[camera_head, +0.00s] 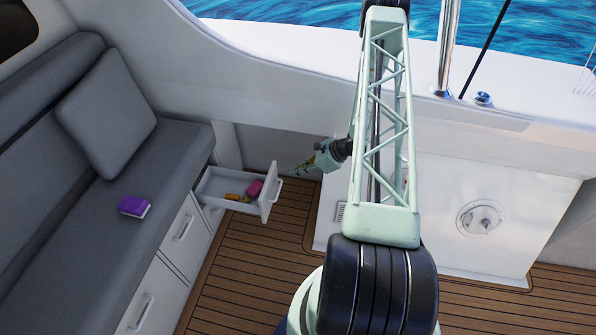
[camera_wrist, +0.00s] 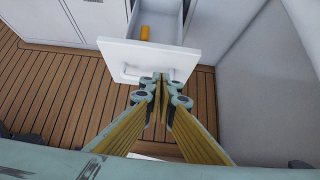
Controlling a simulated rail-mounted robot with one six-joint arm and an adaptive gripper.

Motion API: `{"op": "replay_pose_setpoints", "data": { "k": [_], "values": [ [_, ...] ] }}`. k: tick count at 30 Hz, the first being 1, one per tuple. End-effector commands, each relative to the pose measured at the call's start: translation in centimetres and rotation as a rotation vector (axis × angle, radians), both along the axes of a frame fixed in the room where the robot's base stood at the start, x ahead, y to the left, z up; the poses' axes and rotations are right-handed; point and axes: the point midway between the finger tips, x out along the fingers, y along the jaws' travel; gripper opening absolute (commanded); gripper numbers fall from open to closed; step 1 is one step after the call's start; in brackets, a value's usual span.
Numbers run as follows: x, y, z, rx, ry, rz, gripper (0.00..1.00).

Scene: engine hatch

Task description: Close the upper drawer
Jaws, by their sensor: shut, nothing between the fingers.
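The upper drawer (camera_head: 215,187) is pulled out from the white cabinet under the grey seat, with its white front panel (camera_head: 271,192) and handle facing the floor area. It also shows at the top of the wrist view (camera_wrist: 185,55), with its handle (camera_wrist: 127,76) low on the panel. My gripper (camera_head: 295,172) is shut and empty, just outside the panel in the head view.
Closed cabinet fronts (camera_head: 183,232) stand nearer along the seat. A purple item (camera_head: 134,206) lies on the seat (camera_head: 70,235), beside a grey cushion (camera_head: 107,112). A white wall (camera_wrist: 255,95) is close on the right in the wrist view. The plank floor (camera_head: 250,265) is clear.

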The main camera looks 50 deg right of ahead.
Motion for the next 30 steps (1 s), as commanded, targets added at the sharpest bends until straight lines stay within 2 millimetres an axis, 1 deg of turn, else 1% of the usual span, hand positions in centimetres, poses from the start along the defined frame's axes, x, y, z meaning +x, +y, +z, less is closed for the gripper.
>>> {"op": "replay_pose_setpoints", "data": {
  "k": [1,16,24,30],
  "values": [
    [0.4,0.3,-0.5,0.0,0.0,0.001,0.0],
    [4.5,2.5,-5.2,-0.001,0.0,0.002,0.0],
    [6.7,3.7,-5.0,-0.001,0.0,0.001,0.0],
    [7.7,4.2,-5.0,0.0,0.0,0.001,0.0]
  ]
}}
